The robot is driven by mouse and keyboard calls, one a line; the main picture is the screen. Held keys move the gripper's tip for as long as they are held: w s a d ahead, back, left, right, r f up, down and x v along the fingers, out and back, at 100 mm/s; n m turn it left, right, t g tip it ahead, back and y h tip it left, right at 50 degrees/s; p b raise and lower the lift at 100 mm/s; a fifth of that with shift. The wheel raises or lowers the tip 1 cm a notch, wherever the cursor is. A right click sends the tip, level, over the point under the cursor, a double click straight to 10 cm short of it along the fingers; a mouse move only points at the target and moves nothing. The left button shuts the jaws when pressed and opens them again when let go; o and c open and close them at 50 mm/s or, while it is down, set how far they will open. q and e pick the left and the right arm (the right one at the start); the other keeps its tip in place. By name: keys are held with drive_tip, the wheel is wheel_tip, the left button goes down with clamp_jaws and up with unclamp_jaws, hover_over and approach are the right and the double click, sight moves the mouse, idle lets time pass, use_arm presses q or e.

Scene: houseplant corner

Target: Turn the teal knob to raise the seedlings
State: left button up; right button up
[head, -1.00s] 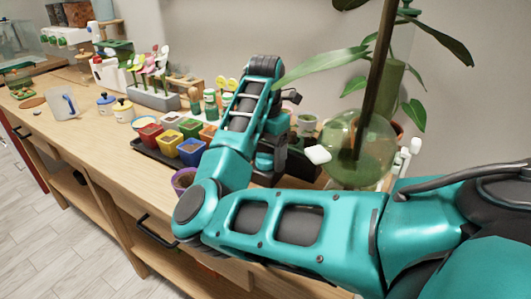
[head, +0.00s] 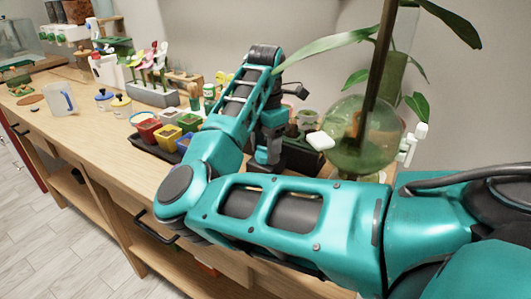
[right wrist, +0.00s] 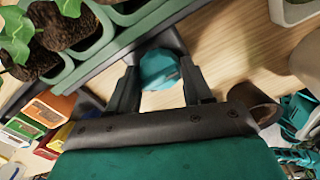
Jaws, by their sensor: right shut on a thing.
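My right arm crosses the head view, and its gripper (head: 266,158) points down at the bench behind the forearm. In the right wrist view its two dark fingers (right wrist: 160,92) stand on either side of the teal knob (right wrist: 158,68) and are shut on it. The knob sits beside the long green tray (right wrist: 122,32). Leafy seedlings (right wrist: 35,35) in dark soil fill the tray at the upper left. My left gripper is not in view.
Coloured pots (head: 168,134) stand in a black tray left of my right arm. A round green glass vessel (head: 358,135) with a tall plant stands close on its right. The wooden bench (head: 90,128) is clear at the front left.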

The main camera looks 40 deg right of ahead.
sight(265, 148)
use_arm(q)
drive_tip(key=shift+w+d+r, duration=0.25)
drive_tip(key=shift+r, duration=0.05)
use_arm(e)
drive_tip(key=o, duration=1)
drive_tip(key=shift+o, duration=0.2)
use_arm(q)
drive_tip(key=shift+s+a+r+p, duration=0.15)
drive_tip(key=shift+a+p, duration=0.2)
drive_tip(key=shift+p, duration=0.35)
use_arm(e)
wheel_tip(265, 148, up, 13)
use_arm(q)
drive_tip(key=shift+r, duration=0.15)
use_arm(e)
drive_tip(key=shift+a, duration=0.1)
